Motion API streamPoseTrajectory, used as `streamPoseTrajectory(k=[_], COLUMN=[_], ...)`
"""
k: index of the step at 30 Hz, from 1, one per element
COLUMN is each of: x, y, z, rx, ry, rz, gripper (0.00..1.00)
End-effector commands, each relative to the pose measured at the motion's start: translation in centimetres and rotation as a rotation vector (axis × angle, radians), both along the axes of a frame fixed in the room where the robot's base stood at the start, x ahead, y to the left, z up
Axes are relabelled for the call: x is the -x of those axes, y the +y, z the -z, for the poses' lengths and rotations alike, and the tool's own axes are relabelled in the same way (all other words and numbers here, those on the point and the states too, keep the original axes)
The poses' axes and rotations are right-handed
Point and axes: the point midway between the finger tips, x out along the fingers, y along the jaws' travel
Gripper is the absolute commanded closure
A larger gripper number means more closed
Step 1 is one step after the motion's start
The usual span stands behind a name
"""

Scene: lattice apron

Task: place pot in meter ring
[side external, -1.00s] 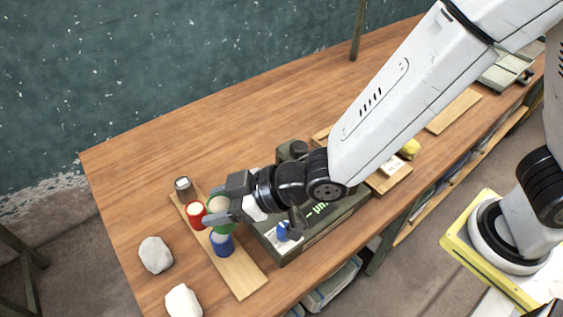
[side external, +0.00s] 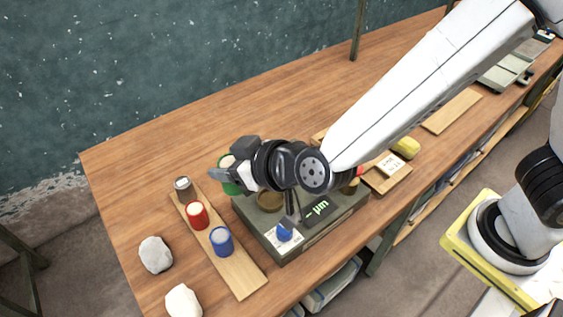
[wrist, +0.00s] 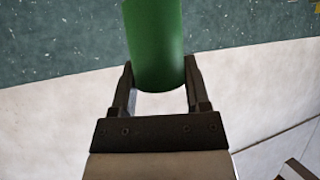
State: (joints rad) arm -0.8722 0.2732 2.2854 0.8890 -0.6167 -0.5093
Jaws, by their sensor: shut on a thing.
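My gripper (side external: 225,174) is shut on a green pot (side external: 230,185). It holds the pot above the table, beside the left back edge of the meter (side external: 262,232). In the wrist view the green pot (wrist: 155,45) sits between the two fingers of the gripper (wrist: 160,85). The meter is a grey-green box with a lit "µm" display (side external: 316,210) and a blue knob (side external: 284,232). A round brownish ring-like seat (side external: 270,200) shows on its top, partly hidden by my wrist. Whether the pot overlaps the meter's edge is hard to tell.
A wooden strip (side external: 242,280) left of the meter carries a grey pot (side external: 184,189), a red pot (side external: 198,216) and a blue pot (side external: 221,242). Two pale stones (side external: 155,255) lie further left. A yellow object (side external: 405,147) lies right of the meter. The back table is clear.

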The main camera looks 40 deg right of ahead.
Motion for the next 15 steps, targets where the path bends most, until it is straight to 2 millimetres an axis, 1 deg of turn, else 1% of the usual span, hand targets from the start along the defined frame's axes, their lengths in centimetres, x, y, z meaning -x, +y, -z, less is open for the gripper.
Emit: streamPoseTrajectory(k=[8,15], x=[0.0,0.6], y=[-2.1,-4.6], z=[-0.8,-1.2], rx=[-0.001,0.000], ry=[-0.002,-0.001], rz=[0.171,0.358], gripper=[0.99,0.99])
